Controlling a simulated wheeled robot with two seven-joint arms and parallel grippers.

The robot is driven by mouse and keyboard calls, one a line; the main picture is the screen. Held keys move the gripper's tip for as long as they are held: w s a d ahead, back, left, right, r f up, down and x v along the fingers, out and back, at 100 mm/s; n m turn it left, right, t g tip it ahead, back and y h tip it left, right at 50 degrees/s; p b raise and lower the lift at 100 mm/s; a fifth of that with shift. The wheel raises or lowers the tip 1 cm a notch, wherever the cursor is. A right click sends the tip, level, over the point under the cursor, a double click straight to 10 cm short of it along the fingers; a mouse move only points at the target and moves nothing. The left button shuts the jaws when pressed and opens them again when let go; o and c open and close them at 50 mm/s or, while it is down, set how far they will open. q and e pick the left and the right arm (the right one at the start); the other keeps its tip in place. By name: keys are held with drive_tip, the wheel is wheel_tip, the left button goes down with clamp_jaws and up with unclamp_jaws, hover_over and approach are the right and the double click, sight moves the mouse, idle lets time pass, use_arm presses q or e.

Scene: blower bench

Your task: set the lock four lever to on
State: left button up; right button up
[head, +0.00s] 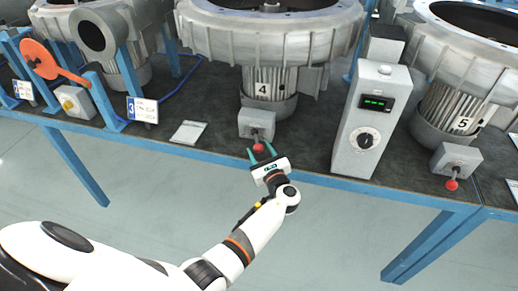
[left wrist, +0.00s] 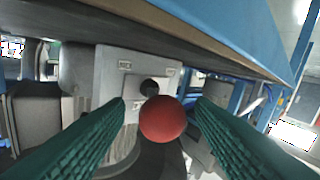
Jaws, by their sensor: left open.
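The lock four lever is a red ball knob (head: 258,148) on a short stem, on a grey box (head: 257,124) in front of the blower marked 4. My left gripper (head: 263,152) is open at the knob, its two green fingers on either side of it. In the left wrist view the red knob (left wrist: 163,119) sits between the green fingertips (left wrist: 161,106), with visible gaps on both sides. The dark pivot and two small labels show on the box face behind it; I cannot read the labels. My right gripper is not in view.
A grey control box (head: 371,120) with a green display and dial stands right of the lever. Another red-knobbed lever (head: 452,185) belongs to blower 5. A white card (head: 188,133) lies left on the bench. The blue bench edge (head: 330,181) runs close to my gripper.

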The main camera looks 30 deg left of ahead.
use_arm(q)
drive_tip(key=v, duration=1)
drive_tip(key=shift+s+d+b, duration=0.2)
drive_tip(key=shift+b, duration=0.2)
drive_tip(key=s+f+n+g+h, duration=0.25)
drive_tip(key=s+f, duration=0.25)
drive_tip(key=f, duration=0.5)
drive_tip(key=s+f+n+g+h, duration=0.1)
drive_tip(key=s+f+h, duration=0.3)
drive_tip(key=f, duration=0.6)
drive_tip(key=s+f+n+g+h, duration=0.2)
drive_tip(key=s+f, duration=0.5)
drive_tip(key=f, duration=0.3)
drive_tip(key=s+f+n+g+h, duration=0.1)
drive_tip(key=s+f+n, duration=0.3)
drive_tip(key=s, duration=0.6)
drive_tip(key=s+a+f+n+g+h+p, duration=0.1)
drive_tip(key=s+f+n, duration=0.4)
drive_tip(key=s, duration=0.5)
drive_tip(key=s+f+n+g+h, duration=0.3)
drive_tip(key=s+n, duration=0.4)
drive_tip(key=s, duration=0.3)
drive_tip(key=shift+a+f+p, duration=0.3)
drive_tip(key=shift+a+f, duration=0.05)
drive_tip(key=shift+f, duration=0.35)
